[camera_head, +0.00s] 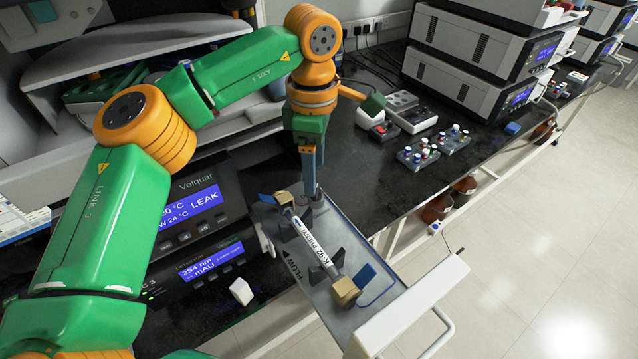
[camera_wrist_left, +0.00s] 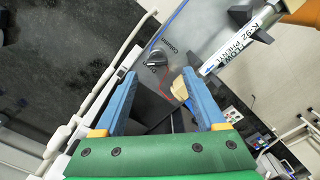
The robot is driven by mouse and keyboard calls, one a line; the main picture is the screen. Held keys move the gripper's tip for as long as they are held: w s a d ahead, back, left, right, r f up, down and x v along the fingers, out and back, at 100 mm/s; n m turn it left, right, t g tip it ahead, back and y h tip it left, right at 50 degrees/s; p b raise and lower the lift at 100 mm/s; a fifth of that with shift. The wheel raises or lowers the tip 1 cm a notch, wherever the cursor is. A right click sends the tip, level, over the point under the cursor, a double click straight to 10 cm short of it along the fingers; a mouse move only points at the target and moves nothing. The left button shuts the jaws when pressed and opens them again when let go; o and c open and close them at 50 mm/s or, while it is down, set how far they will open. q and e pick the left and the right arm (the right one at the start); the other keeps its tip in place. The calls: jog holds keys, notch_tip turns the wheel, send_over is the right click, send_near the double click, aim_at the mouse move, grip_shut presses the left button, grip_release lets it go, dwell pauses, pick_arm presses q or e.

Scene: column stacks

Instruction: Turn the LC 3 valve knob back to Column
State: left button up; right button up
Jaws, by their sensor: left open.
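The dark round valve knob (camera_wrist_left: 156,58) shows in the left wrist view on a grey tray. Printed lettering reading "Column" (camera_wrist_left: 168,47) is beside it. A pointer line on the knob is too small to read surely. My left gripper (camera_wrist_left: 160,76) has its two blue fingers spread, with the knob ahead of the gap and nothing between them. In the head view the left gripper (camera_head: 309,190) points down at the far end of the tray (camera_head: 348,305), by the column's end. The knob is mostly hidden there. My right gripper is in neither view.
A white column (camera_head: 310,240) with tan end fittings lies in dark holders on the tray, close to the gripper. Velquar modules (camera_head: 190,205), one display reading LEAK, stand left of it. Vial racks (camera_head: 418,155) stand on the black bench. Floor at right is clear.

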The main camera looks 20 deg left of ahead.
pick_arm(q)
jog(key=f, duration=0.4)
jog(key=shift+w+f+p, duration=0.35)
jog(key=shift+s, duration=0.15)
jog(key=shift+r, duration=0.1)
jog(key=c, duration=0.3)
grip_shut()
